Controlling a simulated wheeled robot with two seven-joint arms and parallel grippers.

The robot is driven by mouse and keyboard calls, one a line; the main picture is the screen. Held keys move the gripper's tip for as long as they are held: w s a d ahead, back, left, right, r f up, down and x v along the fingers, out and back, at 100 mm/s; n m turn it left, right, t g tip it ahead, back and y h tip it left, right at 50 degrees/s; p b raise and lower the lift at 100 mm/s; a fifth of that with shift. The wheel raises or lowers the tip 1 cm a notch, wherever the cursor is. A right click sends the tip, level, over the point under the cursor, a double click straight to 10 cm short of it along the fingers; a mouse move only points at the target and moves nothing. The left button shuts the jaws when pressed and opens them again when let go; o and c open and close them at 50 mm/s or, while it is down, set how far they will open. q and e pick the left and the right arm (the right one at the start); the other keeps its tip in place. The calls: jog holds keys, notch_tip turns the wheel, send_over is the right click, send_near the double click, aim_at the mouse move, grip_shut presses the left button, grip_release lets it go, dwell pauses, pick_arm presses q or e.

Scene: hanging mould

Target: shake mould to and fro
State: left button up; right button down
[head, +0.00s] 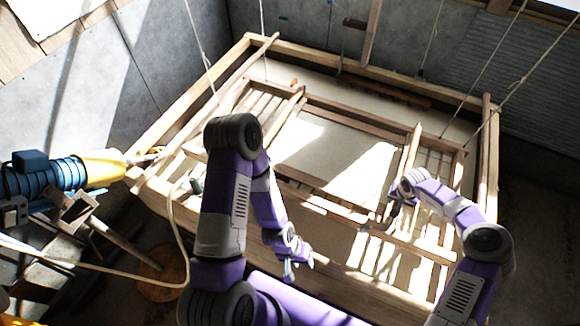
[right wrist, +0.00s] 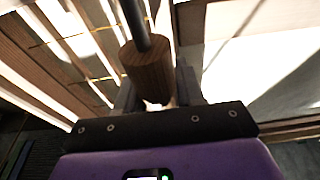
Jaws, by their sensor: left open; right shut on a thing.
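The mould is a large wooden frame (head: 360,120) with slatted sides and a pale sheet in its middle. It hangs on ropes over a bigger wooden frame or vat. My right gripper (head: 393,212) is at the mould's right side in the head view. In the right wrist view, my right gripper (right wrist: 157,92) is shut on a brown wooden handle (right wrist: 148,72) with a dark rod rising from it. My left gripper (head: 289,271) is open and empty, low over the near side of the frame, apart from the mould.
A bigger wooden outer frame (head: 350,66) surrounds the mould. Ropes (head: 200,45) come down at several corners. A blue and yellow machine (head: 70,170) stands at the left, with a pale hose (head: 172,225) nearby. Grey walls stand close behind.

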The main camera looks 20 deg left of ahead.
jog(key=s, duration=0.3)
jog(key=shift+s+f, duration=0.1)
pick_arm(q)
jog(key=shift+r, duration=0.45)
pick_arm(e)
jog(key=w+b, duration=0.1)
jog(key=w, duration=0.1)
jog(key=w+b, duration=0.4)
jog(key=w, duration=0.1)
jog(key=shift+f, duration=0.35)
pick_arm(q)
notch_tip(320, 180, down, 6)
jog(key=shift+b, duration=0.5)
pick_arm(e)
jog(key=shift+w+r, duration=0.1)
jog(key=shift+w, duration=0.25)
pick_arm(q)
jog(key=shift+f, duration=0.1)
pick_arm(e)
jog(key=shift+w+r, duration=0.2)
